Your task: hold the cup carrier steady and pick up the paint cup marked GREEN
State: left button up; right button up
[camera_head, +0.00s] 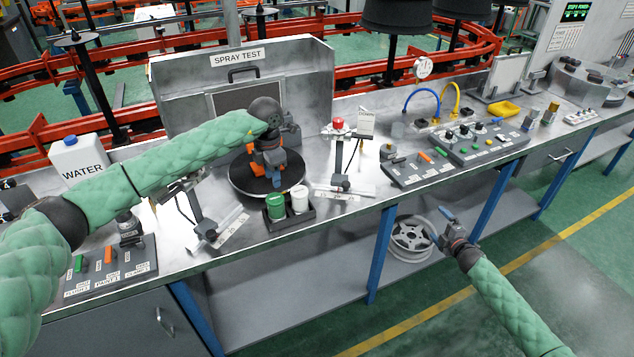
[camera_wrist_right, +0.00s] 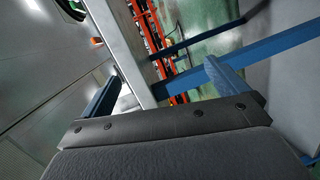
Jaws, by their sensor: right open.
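The cup carrier (camera_head: 290,224) is a dark tray at the front edge of the steel bench in the head view. A green cup (camera_head: 276,206) stands in its left place and a white cup (camera_head: 299,199) in its right place. Any marking on the cups is too small to read. My left gripper (camera_head: 270,178) points down over the dark round turntable, behind the carrier and apart from it; its jaw gap is unclear. My right gripper (camera_head: 447,222) is open and empty in front of the bench, well right of the carrier. Its two blue fingers stand apart in the wrist view (camera_wrist_right: 163,85).
A spray booth (camera_head: 245,75) stands behind the turntable (camera_head: 240,178). A stand with a red button (camera_head: 338,125) is right of the carrier. Switch panels (camera_head: 415,167) lie farther right. A wheel (camera_head: 411,238) sits on the lower shelf. A water jug (camera_head: 78,160) is at left.

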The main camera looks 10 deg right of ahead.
jog(key=w+a+r+n+y, duration=0.1)
jog(key=w+r+n+y, duration=0.2)
jog(key=r, duration=0.5)
jog(key=w+a+r+n+y, duration=0.25)
jog(key=r+n, duration=0.25)
jog(key=r, duration=0.3)
jog(key=w+a+r+n+y, duration=0.1)
jog(key=w+r+n+y, duration=0.15)
jog(key=r+n, duration=0.4)
jog(key=n+g+h, duration=0.4)
jog(key=n+g, duration=1.3)
jog(key=n, duration=0.6)
send_near(289, 213)
jog(key=w+d, duration=0.4)
jog(key=shift+s+d+f+n+h, duration=0.15)
jog(key=shift+f+n+h, duration=0.05)
jog(key=shift+n+h, duration=0.8)
jog(key=shift+x, duration=3.85)
jog(key=shift+c, duration=0.2)
